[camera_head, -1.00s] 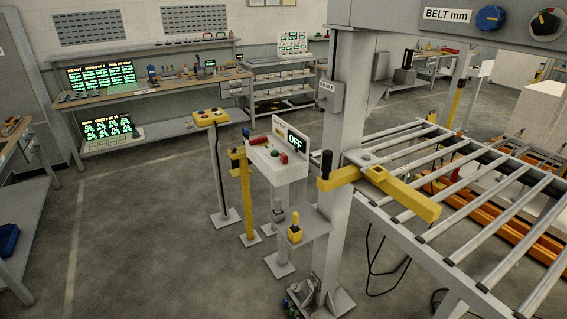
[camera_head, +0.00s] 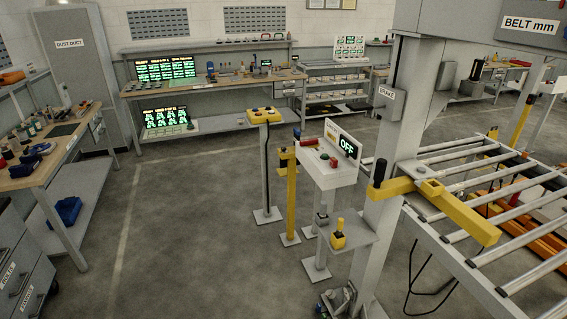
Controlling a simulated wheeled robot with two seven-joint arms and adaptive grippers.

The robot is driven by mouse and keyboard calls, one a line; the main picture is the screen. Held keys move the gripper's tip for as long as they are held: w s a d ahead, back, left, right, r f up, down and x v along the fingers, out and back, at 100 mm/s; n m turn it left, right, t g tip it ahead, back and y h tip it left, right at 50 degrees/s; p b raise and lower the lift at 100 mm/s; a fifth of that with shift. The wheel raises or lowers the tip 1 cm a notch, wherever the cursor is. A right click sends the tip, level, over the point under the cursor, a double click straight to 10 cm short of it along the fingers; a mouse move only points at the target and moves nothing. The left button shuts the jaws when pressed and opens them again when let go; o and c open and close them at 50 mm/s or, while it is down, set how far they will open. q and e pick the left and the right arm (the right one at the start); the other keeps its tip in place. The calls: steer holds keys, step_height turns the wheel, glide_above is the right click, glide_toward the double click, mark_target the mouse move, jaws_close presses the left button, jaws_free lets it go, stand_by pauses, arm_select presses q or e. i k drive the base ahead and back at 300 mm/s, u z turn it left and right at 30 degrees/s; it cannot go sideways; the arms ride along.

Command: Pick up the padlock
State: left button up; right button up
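I cannot make out a padlock for certain. A small yellow object (camera_head: 338,237) with a narrower top stands on a small grey shelf (camera_head: 358,231) on the gantry post; it is too small to tell whether it is the padlock. Neither of my grippers is in view.
A white control box with an OFF display (camera_head: 348,146) stands left of the gantry post (camera_head: 384,215). A yellow arm (camera_head: 459,212) juts over the roller conveyor (camera_head: 471,182). Workbenches (camera_head: 45,156) line the left and back. The grey floor (camera_head: 190,235) at centre left is clear.

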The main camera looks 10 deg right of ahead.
mark_target(333, 161)
steer(key=u, duration=0.2)
steer(key=i, duration=3.4)
steer(key=z, duration=2.8)
